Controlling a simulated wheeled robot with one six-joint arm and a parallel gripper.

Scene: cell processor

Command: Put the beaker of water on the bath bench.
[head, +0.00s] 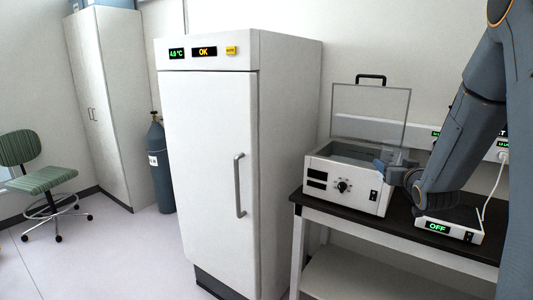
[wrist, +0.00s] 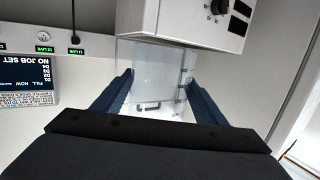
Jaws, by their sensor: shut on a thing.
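My gripper (head: 390,168) is at the right end of the water bath, above the black-topped bath bench (head: 398,226). In the wrist view its two blue fingers (wrist: 159,82) stand apart, shut on a clear, see-through thing that I take for the beaker (wrist: 160,72). Faint marks show near its right side. Its rim, base and water level are hard to make out against the pale background.
A white device reading OFF (head: 445,231) stands on the bench, partly behind my arm. A tall white fridge (head: 210,150) stands left of the bench. Bare bench top shows along the front edge. A dark job screen (wrist: 28,82) shows in the wrist view.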

